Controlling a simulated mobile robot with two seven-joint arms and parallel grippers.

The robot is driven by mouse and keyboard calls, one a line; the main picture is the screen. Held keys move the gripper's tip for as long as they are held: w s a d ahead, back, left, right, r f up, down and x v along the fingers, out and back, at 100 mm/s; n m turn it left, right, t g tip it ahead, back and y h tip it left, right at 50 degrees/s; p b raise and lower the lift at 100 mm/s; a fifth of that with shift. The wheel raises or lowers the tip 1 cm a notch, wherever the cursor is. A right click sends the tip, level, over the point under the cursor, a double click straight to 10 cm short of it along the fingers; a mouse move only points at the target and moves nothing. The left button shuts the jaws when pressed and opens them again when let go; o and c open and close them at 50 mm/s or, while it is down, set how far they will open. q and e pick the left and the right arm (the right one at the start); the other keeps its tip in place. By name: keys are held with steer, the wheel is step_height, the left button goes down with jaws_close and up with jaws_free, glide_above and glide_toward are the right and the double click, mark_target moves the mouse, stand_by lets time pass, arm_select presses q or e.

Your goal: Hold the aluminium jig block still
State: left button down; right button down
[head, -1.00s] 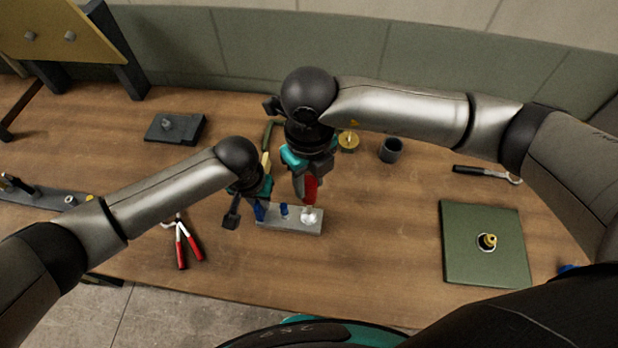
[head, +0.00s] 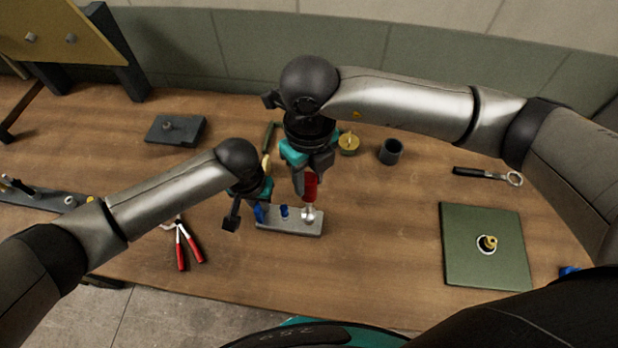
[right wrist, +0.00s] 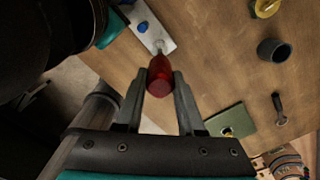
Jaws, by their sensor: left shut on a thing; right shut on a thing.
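My right gripper (head: 308,184) is shut on a red-handled tool (head: 310,188) above the block's right end. The tool's silver lower end meets the block's top or is just above it. In the right wrist view the red handle (right wrist: 160,78) sits between the fingers, with the block (right wrist: 143,12) beyond.
Red-handled pliers (head: 186,245) lie left of the block. A green mat (head: 465,262) with a brass part (head: 488,243) is at right. A dark cup (head: 391,151), a brass disc (head: 348,143) and a wrench (head: 487,175) lie behind. Bench between block and mat is clear.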

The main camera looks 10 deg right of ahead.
steer(key=shift+r, duration=0.15)
steer(key=shift+r, duration=2.4)
arm_select(q)
steer(key=c, duration=0.8)
jaws_free()
steer(key=shift+o, duration=0.2)
steer(key=shift+r, duration=0.1)
step_height(320, 180, up, 12)
steer(key=s, duration=0.1)
steer(key=shift+s+a, duration=0.2)
